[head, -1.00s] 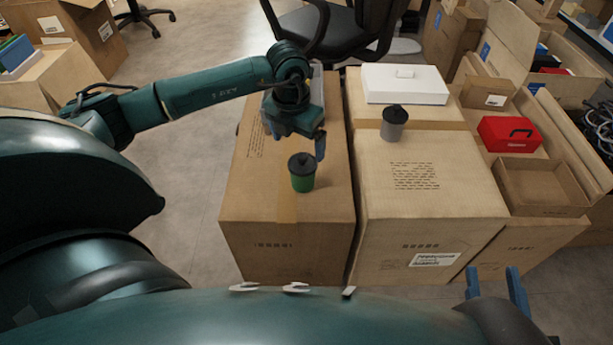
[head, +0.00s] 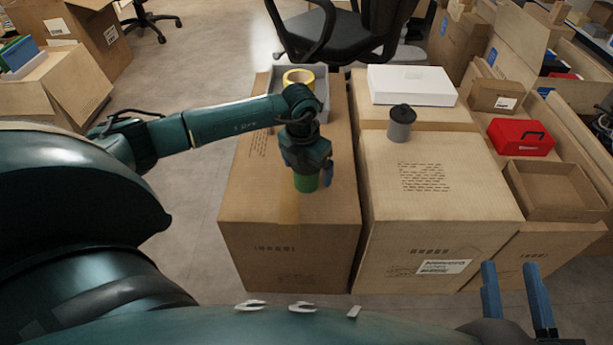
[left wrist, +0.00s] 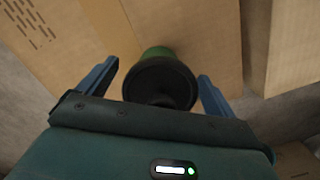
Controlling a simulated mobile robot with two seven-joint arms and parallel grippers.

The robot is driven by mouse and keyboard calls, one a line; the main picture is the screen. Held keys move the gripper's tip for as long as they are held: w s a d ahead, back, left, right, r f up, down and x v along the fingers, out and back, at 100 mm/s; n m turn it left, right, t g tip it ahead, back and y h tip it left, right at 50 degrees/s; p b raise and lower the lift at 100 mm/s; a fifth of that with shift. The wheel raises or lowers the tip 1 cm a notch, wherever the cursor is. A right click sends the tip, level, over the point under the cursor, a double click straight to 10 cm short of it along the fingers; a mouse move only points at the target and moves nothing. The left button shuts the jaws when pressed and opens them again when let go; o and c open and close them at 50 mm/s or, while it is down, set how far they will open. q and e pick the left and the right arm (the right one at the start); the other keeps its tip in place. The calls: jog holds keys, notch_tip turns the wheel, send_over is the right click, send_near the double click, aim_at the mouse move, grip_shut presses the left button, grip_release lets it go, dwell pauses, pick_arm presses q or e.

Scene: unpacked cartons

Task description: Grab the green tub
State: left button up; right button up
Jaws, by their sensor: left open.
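The green tub (head: 306,183) stands on the left carton (head: 290,222), mostly hidden behind my left gripper in the head view. In the left wrist view the tub's green side (left wrist: 158,52) and its black lid (left wrist: 160,83) show between the two blue fingers. My left gripper (left wrist: 160,85) is open, with one finger on each side of the tub; a gap shows at the left finger, while the right finger is close to the lid. My right gripper (head: 517,285) is low at the right of the head view, open and empty, apart from the cartons.
A grey tray (head: 325,88) with a yellow roll (head: 298,76) lies behind my left gripper. A red case (head: 521,136) and an open box (head: 553,190) are at right.

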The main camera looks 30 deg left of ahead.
pick_arm(q)
jog(key=c, duration=1.2)
jog(key=shift+o, duration=0.2)
